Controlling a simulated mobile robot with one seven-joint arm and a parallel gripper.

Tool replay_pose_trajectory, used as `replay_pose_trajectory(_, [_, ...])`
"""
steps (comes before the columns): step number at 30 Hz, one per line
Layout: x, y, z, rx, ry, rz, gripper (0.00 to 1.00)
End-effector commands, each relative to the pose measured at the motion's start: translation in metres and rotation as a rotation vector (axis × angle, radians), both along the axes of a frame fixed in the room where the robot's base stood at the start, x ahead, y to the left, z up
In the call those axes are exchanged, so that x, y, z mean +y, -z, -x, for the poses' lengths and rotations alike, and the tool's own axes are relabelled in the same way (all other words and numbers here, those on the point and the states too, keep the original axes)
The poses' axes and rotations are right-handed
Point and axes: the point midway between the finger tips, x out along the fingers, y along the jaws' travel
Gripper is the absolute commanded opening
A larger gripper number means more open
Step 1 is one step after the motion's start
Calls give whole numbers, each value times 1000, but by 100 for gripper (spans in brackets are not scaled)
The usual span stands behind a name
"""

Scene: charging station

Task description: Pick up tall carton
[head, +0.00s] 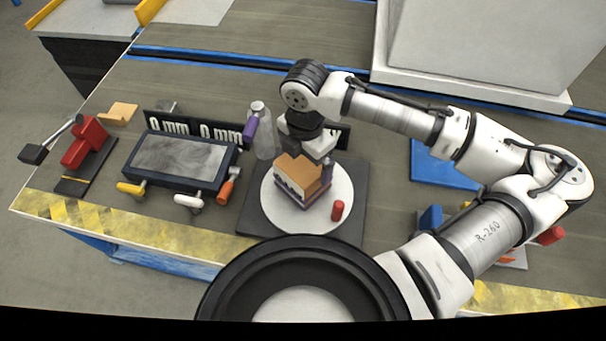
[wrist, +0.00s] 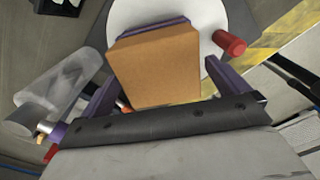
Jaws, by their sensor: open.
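The tall carton, a box with a tan-brown top and white and purple sides (head: 296,180), stands on a round white plate (head: 285,215). In the wrist view the carton's tan face (wrist: 155,65) fills the middle. My gripper (head: 312,160) is just above and behind the carton. In the wrist view my gripper's purple fingers (wrist: 161,78) are open, one on each side of the carton. I cannot tell whether either finger touches it. The carton's far side is hidden in the head view.
A small red cylinder (head: 338,210) stands on the plate close to the carton. A clear bottle (head: 264,140) with a purple piece beside it stands behind left. A grey-topped device (head: 180,155) and a red clamp (head: 85,142) are farther left. A blue tray (head: 440,165) lies right.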

Motion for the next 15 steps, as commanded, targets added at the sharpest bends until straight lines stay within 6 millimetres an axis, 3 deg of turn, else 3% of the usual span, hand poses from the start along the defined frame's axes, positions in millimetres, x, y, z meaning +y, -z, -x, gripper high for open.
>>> replay_pose_trajectory(6, [4,33,2,2,0,1,100])
replay_pose_trajectory(15, [5,41,2,0,0,0,100])
